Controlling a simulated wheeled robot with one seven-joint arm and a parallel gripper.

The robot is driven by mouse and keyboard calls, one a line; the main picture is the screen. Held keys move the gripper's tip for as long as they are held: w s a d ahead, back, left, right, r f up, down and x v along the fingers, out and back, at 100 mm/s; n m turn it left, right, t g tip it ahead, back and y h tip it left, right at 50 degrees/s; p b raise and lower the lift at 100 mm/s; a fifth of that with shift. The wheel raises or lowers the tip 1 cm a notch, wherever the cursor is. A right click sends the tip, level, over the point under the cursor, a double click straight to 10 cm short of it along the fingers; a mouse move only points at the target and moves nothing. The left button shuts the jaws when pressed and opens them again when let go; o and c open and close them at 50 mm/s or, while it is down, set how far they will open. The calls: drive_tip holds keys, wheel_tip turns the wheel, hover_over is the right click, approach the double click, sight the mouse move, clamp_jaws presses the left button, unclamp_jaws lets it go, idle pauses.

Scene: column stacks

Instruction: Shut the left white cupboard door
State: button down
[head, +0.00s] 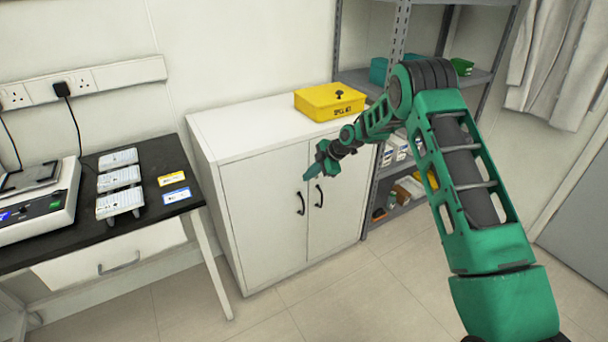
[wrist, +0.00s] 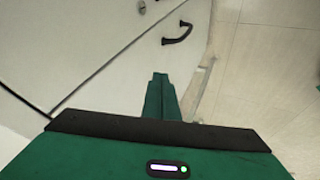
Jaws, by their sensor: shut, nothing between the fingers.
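The white cupboard (head: 236,148) stands against the wall in the head view. Its left door (head: 262,215) has a black handle (head: 300,203) near the middle seam and looks flush, or nearly so, with the right door (head: 342,215). My gripper (head: 308,174) is in front of the upper part of the doors, near the seam and above the handles. Its fingers are shut and empty. In the wrist view the shut fingers (wrist: 160,80) show before the door faces, with one handle (wrist: 177,35) beyond them. I cannot tell whether they touch a door.
A yellow box (head: 330,102) sits on the cupboard top. A metal shelf rack (head: 403,203) stands to the right. The floor (head: 320,305) before the cupboard is clear.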

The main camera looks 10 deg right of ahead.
drive_tip(key=s+d+r+m+h, duration=0.1)
drive_tip(key=s+d+r+m, duration=0.2)
drive_tip(key=s+d+r, duration=0.45)
drive_tip(key=s+d+r+m+h, duration=0.2)
drive_tip(key=s+d+r+m, duration=0.15)
drive_tip(key=d+r, duration=0.6)
drive_tip(key=s+d+r+m+g+h, duration=0.1)
drive_tip(key=s+d+r+m, duration=0.2)
drive_tip(key=s, duration=0.4)
drive_tip(key=s+d+r+m+h, duration=0.1)
drive_tip(key=s+d+r+m, duration=0.25)
drive_tip(key=s, duration=0.25)
drive_tip(key=s+d+m+g, duration=0.1)
drive_tip(key=s+m, duration=0.6)
drive_tip(key=s, duration=1.1)
drive_tip(key=s+d+r+m+g+h, duration=0.1)
drive_tip(key=s+d+m, duration=0.3)
drive_tip(key=s, duration=1.5)
drive_tip(key=m, duration=0.3)
drive_tip(key=shift+g, duration=0.4)
drive_tip(key=shift+r, duration=0.1)
